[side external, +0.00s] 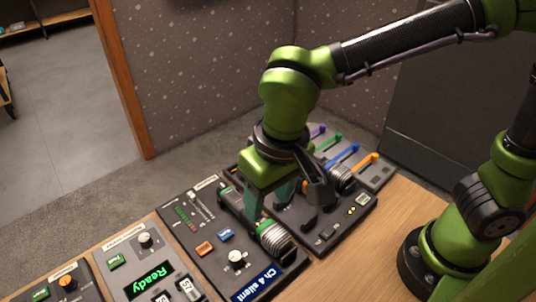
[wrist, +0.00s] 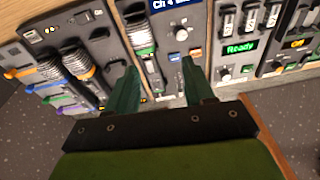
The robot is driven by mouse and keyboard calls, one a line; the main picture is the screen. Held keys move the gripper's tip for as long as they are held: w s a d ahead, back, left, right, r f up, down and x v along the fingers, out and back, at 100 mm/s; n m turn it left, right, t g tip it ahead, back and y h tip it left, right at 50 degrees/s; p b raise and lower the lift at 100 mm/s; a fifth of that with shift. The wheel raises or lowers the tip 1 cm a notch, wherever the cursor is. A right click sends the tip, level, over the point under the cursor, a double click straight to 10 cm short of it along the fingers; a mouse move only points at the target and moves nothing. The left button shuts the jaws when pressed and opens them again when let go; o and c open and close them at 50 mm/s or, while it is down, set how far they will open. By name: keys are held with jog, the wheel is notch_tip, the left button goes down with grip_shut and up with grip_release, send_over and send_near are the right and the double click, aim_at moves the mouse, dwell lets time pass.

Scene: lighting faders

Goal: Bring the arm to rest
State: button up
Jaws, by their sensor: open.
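My gripper (side external: 268,200) is open and empty. Its two teal fingers point down over the dark middle panel (side external: 211,270), which has a blue display reading "Ch 4 silent" (side external: 254,284). In the wrist view my gripper (wrist: 160,84) has its fingers spread over the far part of that panel. I cannot tell whether a finger touches the panel. My wrist hides part of the panels behind it.
A fader panel with orange (side external: 367,159), blue, green and purple levers stands to the right. To the left is a panel with a green "Ready" display (side external: 149,279). A wooden table (side external: 345,255) carries the panels. Speckled partitions (side external: 200,70) stand behind.

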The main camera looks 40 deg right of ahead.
jog(key=s+d+r+m+t, duration=0.1)
jog(key=d+r+t, duration=0.1)
jog(key=d, duration=0.8)
jog(key=d+r+m+t+y, duration=0.1)
jog(key=d+r+m+t, duration=0.1)
jog(key=d, duration=0.9)
jog(key=shift+s+d+r+m+t+y, duration=0.35)
jog(key=shift+r+t, duration=0.25)
jog(key=shift+t, duration=0.2)
jog(key=shift+a, duration=0.1)
